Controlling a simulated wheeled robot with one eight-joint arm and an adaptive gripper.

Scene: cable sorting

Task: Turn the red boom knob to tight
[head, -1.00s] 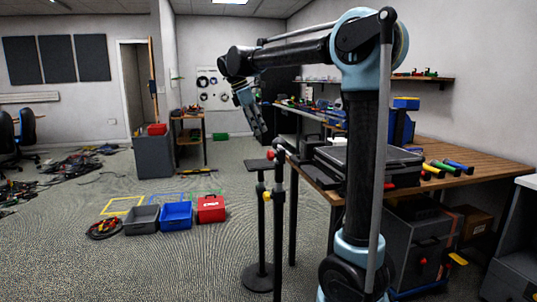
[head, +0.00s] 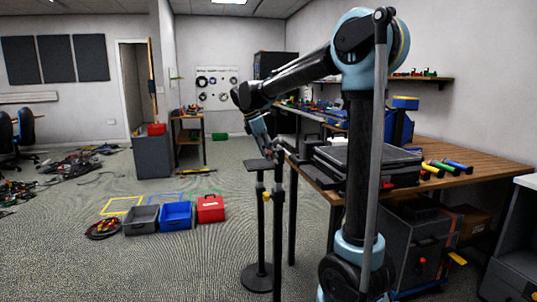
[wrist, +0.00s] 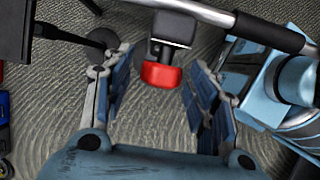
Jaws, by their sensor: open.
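The red boom knob (wrist: 161,75) shows in the wrist view, mounted on a dark clamp (wrist: 172,28) by a silver and black bar (wrist: 225,18). My gripper (wrist: 157,60) is open, with its two blue-padded fingers on either side of the knob in the picture. Floor shows between the knob and each finger, so neither appears to touch it; the depth is hard to judge. In the head view my gripper (head: 268,146) points down at the top of the dark stand (head: 278,235). The knob is hidden there behind my gripper.
A pole with a small flat top (head: 257,163) stands just left of the stand. A wooden bench (head: 460,152) with equipment is to the right.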

